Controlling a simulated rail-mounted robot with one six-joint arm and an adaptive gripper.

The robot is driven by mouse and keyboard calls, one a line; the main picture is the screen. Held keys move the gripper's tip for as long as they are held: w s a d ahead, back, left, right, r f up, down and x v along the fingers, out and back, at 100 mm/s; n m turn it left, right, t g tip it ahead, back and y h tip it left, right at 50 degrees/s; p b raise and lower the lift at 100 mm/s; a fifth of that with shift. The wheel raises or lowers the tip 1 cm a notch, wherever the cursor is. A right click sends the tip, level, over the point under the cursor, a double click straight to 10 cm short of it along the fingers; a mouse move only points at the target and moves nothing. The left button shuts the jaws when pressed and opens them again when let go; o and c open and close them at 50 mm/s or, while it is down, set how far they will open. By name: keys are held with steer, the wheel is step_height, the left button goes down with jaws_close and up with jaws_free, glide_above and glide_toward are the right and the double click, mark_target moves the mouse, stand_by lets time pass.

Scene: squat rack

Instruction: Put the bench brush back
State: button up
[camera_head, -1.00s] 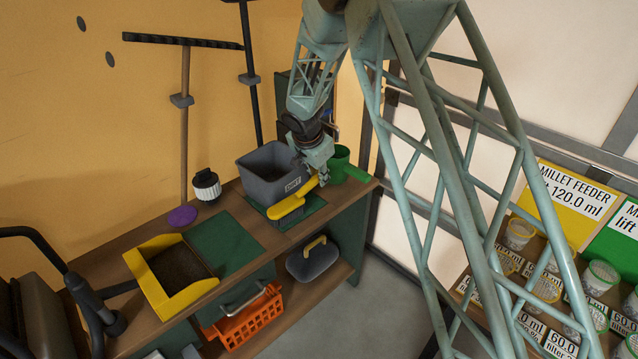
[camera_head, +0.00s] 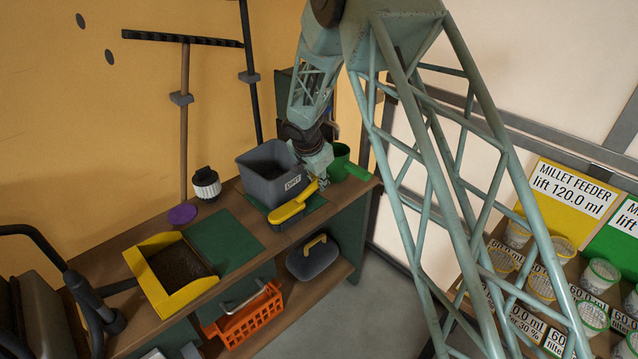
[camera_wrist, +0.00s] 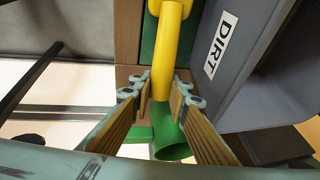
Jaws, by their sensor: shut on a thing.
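The yellow bench brush (camera_head: 286,212) is in front of the grey bin marked DIRT (camera_head: 262,186), over the front of the bench. Its broad end points left and its handle slants up to the right. My gripper (camera_head: 317,183) is shut on the handle, to the right of the bin. In the wrist view the yellow brush (camera_wrist: 166,45) runs upward from between the fingers (camera_wrist: 160,92), beside the bin wall (camera_wrist: 235,70). A green mat (camera_head: 314,203) lies beneath the brush and bin. Whether the brush touches the mat or bin is unclear.
A green scoop (camera_head: 339,161) stands close behind my gripper. A yellow tray (camera_head: 168,299) with dark contents, a bare green mat (camera_head: 222,243), a purple disc (camera_head: 182,214) and a black-and-white jar (camera_head: 206,184) are left. An orange basket (camera_head: 250,318) and grey caddy (camera_head: 311,262) are below.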

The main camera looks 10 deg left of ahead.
stand_by(0.3)
steer(key=o, duration=1)
steer(key=shift+r, duration=0.15)
steer(key=shift+p+v, duration=0.35)
steer(key=shift+v, duration=5.55)
